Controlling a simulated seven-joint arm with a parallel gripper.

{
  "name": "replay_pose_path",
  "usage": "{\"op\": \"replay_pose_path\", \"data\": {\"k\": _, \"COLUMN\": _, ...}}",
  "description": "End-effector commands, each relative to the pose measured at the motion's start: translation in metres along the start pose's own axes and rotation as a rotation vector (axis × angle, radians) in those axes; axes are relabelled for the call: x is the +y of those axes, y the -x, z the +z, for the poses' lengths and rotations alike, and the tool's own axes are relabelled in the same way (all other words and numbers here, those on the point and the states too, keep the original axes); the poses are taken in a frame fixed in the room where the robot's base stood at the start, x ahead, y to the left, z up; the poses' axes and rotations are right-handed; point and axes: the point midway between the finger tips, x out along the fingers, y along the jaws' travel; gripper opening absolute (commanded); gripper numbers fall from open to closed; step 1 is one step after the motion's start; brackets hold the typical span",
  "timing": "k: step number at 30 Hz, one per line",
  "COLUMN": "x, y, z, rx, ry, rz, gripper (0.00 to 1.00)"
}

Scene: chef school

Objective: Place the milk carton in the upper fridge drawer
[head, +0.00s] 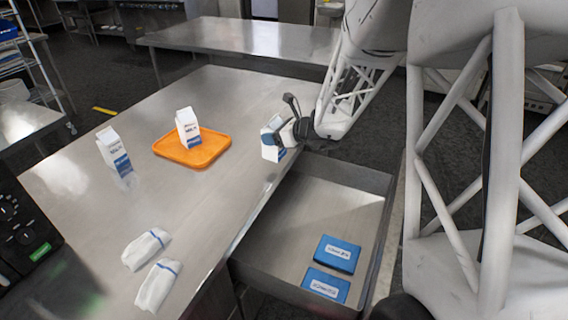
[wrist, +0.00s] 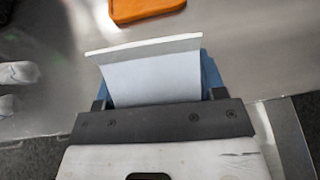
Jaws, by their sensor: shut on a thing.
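My gripper (head: 284,133) is shut on a white and blue milk carton (head: 270,151) at the right edge of the steel table. In the wrist view the carton (wrist: 154,75) fills the space between the fingers. The arm and gripper partly hide it in the head view, and I cannot tell whether it touches the table. An open drawer (head: 262,262) sticks out below the table edge, to the front of the carton. Two blue boxes (head: 337,254) lie in its near part. The far part of the drawer is bare.
An orange tray (head: 215,151) bears a second milk carton (head: 188,127). A third carton (head: 115,151) stands to its left. Two white wrapped items (head: 147,249) lie near the front of the table (head: 85,205). A black appliance (head: 22,235) is at the left edge.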

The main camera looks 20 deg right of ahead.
Motion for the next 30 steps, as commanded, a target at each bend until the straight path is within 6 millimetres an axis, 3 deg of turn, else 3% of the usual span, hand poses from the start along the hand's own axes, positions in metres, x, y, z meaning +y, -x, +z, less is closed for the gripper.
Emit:
{"op": "replay_pose_path", "data": {"k": 14, "x": 0.0, "y": 0.02, "z": 0.049, "rx": -0.002, "ry": 0.003, "rz": -0.002, "gripper": 0.26}}
{"op": "replay_pose_path", "data": {"k": 23, "x": -0.043, "y": 0.043, "z": 0.037, "rx": -0.003, "ry": -0.041, "rz": -0.122, "gripper": 0.26}}
{"op": "replay_pose_path", "data": {"k": 30, "x": -0.098, "y": 0.08, "z": 0.023, "rx": -0.003, "ry": -0.102, "rz": -0.286, "gripper": 0.26}}
